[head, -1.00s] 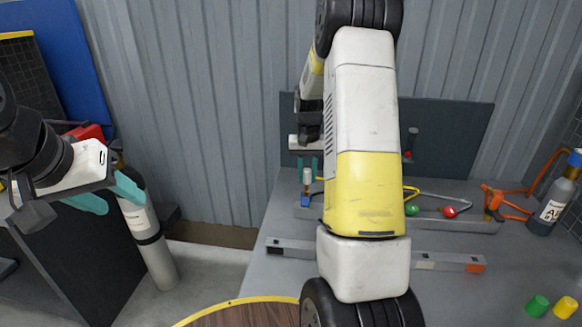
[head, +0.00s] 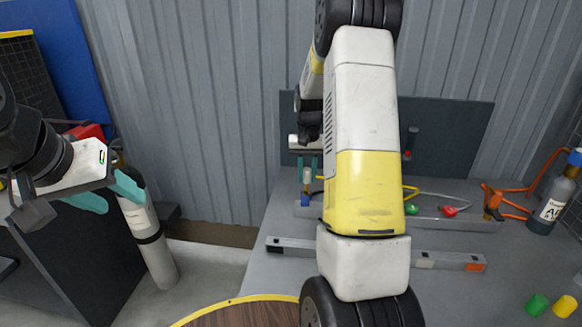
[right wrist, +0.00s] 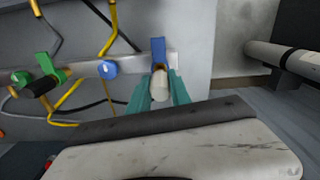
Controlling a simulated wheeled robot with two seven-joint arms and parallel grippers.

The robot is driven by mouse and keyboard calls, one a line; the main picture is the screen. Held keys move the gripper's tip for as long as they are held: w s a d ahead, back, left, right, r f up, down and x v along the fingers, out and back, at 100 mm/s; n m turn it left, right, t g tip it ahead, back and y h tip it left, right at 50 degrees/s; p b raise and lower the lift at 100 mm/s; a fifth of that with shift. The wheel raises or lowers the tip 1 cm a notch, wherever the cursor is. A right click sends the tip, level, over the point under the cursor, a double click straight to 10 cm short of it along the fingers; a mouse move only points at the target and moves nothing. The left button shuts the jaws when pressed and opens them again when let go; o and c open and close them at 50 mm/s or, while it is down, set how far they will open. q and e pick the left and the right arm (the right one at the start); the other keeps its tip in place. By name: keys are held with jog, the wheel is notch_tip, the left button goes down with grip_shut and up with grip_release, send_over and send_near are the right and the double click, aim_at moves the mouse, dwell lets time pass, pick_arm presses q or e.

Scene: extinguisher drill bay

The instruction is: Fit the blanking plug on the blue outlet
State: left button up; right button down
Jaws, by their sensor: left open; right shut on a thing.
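My right gripper (head: 308,166) is shut on a pale, rounded plug (right wrist: 159,84), its teal fingers on either side of it. In the head view the plug (head: 307,175) is just above a blue fitting (head: 305,200) at the left end of a grey bar. The right wrist view shows this blue fitting (right wrist: 158,50) right beside the plug; I cannot tell whether they touch. A round blue part (right wrist: 107,68) sits further along the bar. My left gripper (head: 104,195) is open and empty at the left, away from the bench.
The bar (head: 475,225) also carries green and red parts. A grey strip (head: 290,247) lies in front. A grey cylinder (head: 150,245) stands left. My right arm hides mid-bench.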

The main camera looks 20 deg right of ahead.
aim_at(307, 183)
jog(key=shift+f, duration=0.15)
jog(key=shift+f, duration=0.85)
jog(key=shift+f, duration=0.9)
dwell(0.8)
jog(key=c, duration=1.1)
grip_release()
